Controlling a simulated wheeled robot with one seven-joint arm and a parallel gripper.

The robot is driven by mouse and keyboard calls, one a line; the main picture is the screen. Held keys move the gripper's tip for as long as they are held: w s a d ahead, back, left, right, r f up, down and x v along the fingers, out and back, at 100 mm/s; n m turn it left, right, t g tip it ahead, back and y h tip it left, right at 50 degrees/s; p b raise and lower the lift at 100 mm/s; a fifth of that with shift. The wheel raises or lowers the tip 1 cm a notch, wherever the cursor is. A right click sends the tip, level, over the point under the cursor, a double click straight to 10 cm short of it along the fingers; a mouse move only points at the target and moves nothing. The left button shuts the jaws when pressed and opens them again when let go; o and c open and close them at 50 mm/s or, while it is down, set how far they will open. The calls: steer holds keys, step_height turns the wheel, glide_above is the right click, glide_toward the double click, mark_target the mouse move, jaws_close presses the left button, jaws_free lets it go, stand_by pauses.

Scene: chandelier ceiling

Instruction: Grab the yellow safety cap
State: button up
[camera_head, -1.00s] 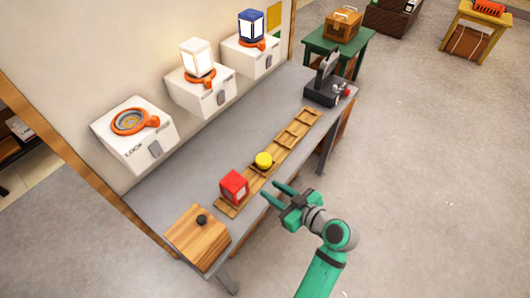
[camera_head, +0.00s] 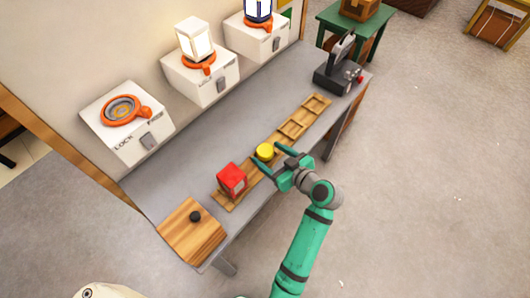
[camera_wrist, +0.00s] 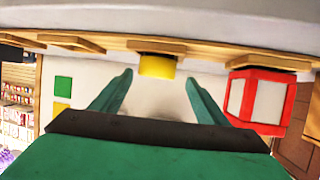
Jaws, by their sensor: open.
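The yellow safety cap (camera_head: 265,152) sits in a slot of the wooden tray (camera_head: 291,129) on the grey bench. My green gripper (camera_head: 264,157) is open, its two fingers reaching toward the cap from the bench's front side. In the wrist view the yellow cap (camera_wrist: 157,66) is ahead of and between the open fingers (camera_wrist: 158,88), with a visible gap to each. Nothing is held. That view looks upside down, with the bench at the top.
A red lantern-like block (camera_head: 232,180) stands on the tray just left of the cap. A wooden box with a black knob (camera_head: 190,232) is at the bench's near end. White lock units (camera_head: 128,120) line the wall. A dark press (camera_head: 338,70) stands at the far end.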

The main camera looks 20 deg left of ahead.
mark_target(266, 150)
steer(key=shift+w+x, duration=0.2)
steer(key=shift+x, duration=2.05)
steer(key=shift+d+f, duration=0.1)
steer(key=shift+d, duration=0.05)
steer(key=c, duration=1.1)
